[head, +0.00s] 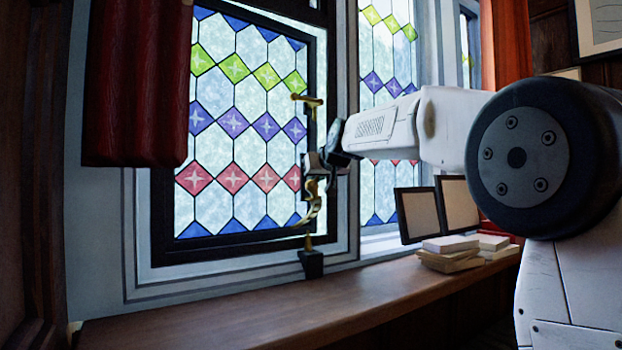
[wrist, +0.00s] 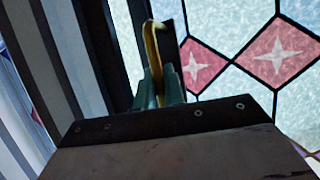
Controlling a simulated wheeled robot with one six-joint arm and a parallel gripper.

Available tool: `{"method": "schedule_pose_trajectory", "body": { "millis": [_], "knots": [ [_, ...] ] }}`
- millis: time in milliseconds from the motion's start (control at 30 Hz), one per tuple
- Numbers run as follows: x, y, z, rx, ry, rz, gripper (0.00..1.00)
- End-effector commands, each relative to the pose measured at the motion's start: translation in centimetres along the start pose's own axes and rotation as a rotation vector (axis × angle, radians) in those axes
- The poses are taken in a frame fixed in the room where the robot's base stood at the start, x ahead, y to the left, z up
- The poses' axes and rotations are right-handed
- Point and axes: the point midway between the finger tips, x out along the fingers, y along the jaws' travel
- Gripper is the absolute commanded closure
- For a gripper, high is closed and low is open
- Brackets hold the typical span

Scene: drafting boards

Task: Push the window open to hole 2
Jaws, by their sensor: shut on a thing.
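The window (head: 236,145) is a leaded casement with clear, green, purple and red panes in a black frame, left of centre in the head view. A red pane shows in the wrist view (wrist: 275,52). A brass stay (head: 316,212) with a curled end is at its lower right. My gripper (head: 313,184) is at the frame's right edge, shut on the stay. In the wrist view its greenish fingers (wrist: 160,88) close around the brass piece (wrist: 152,45). A brass peg (head: 308,241) stands on a black block (head: 311,264) below. The stay's holes cannot be made out.
A brass handle (head: 308,100) juts from the frame above my gripper. A red curtain (head: 137,85) hangs at the left. Dark picture frames (head: 417,215) and stacked books (head: 450,254) stand right on the wooden sill (head: 250,314). The sill's left part is clear.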

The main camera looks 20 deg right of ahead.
Motion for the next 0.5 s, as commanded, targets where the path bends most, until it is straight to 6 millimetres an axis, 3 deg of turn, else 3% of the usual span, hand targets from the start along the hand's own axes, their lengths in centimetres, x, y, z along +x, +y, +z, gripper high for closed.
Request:
{"method": "schedule_pose_trajectory", "body": {
  "millis": [33, 100, 133, 500],
  "knots": [
    [-0.02, -0.05, 0.0, 0.0, -0.001, -0.001, 1.0],
    [-0.02, -0.05, 0.01, 0.0, -0.001, -0.001, 0.75],
    [-0.02, -0.05, 0.01, 0.0, -0.001, -0.001, 0.68],
    [-0.65, -0.04, -0.02, 0.0, 0.0, 0.0, 0.68]
  ]
}}
